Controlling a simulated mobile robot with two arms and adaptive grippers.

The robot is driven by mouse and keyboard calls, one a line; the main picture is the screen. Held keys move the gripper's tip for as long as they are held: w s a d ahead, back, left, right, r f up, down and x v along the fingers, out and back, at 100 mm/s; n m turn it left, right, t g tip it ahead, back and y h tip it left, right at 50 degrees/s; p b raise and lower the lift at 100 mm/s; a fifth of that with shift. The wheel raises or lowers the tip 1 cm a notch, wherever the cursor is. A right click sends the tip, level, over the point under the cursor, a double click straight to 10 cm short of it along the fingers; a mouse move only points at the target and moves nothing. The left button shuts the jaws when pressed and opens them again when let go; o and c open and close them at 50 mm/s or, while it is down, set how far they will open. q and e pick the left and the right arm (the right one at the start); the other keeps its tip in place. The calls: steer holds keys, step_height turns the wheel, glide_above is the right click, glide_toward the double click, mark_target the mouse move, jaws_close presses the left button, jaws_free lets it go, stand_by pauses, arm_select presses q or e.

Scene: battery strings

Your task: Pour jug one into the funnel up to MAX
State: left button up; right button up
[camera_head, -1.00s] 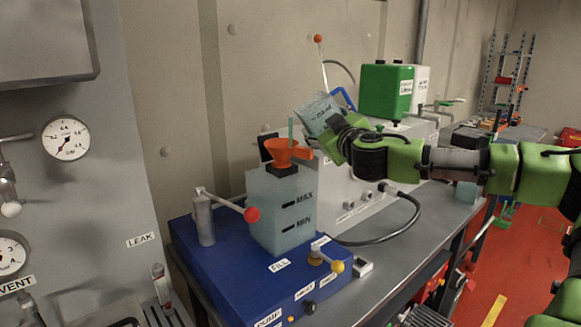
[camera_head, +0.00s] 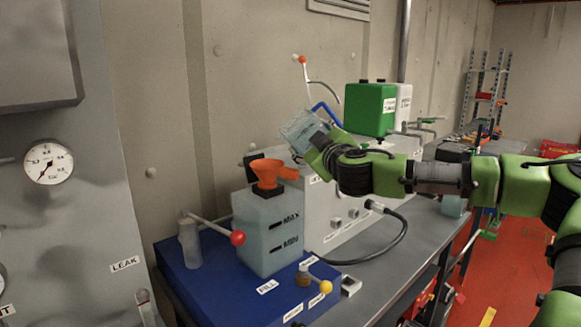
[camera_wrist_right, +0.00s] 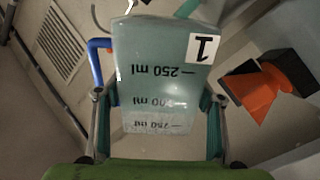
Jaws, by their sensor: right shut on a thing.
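Jug one (camera_head: 303,130), a translucent grey-green jug, is tilted up and to the right of the funnel in the head view. In the right wrist view the jug (camera_wrist_right: 160,60) shows an upside-down "1" label and ml marks. My right gripper (camera_head: 320,143) is shut around the jug's sides. The orange funnel (camera_head: 267,174) stands in the top of a translucent pale tank (camera_head: 258,238) with MAX and MIN marks; it also shows in the right wrist view (camera_wrist_right: 254,92). No stream is visible between jug and funnel. I cannot make out the tank's liquid level. My left gripper is out of view.
The tank stands on a blue base (camera_head: 218,290) with a red-knobbed lever (camera_head: 237,238) and a yellow-knobbed valve (camera_head: 325,287). A green canister (camera_head: 370,109) stands behind my right arm. A black hose (camera_head: 396,240) loops over the grey bench.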

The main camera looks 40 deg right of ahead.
mark_target(311, 123)
steer(key=shift+r, duration=0.35)
steer(key=shift+r+n+p, duration=0.35)
steer(key=shift+r+n, duration=0.05)
steer(key=shift+n, duration=0.3)
steer(key=shift+r, duration=0.1)
stand_by(0.8)
steer(key=shift+a+r+n+p, duration=0.15)
steer(key=shift+r+n+p, duration=0.2)
steer(key=shift+n, duration=0.35)
steer(key=shift+r, duration=0.2)
stand_by(0.5)
steer(key=shift+w+r+n, duration=0.1)
steer(key=shift+n, duration=0.3)
steer(key=shift+a+r+n+p, duration=0.15)
steer(key=shift+r+n+p, duration=0.15)
steer(key=shift+n, duration=0.1)
stand_by(0.5)
steer(key=shift+a+r+n+p, duration=0.25)
steer(key=shift+r+n, duration=0.2)
steer(key=shift+n, duration=0.25)
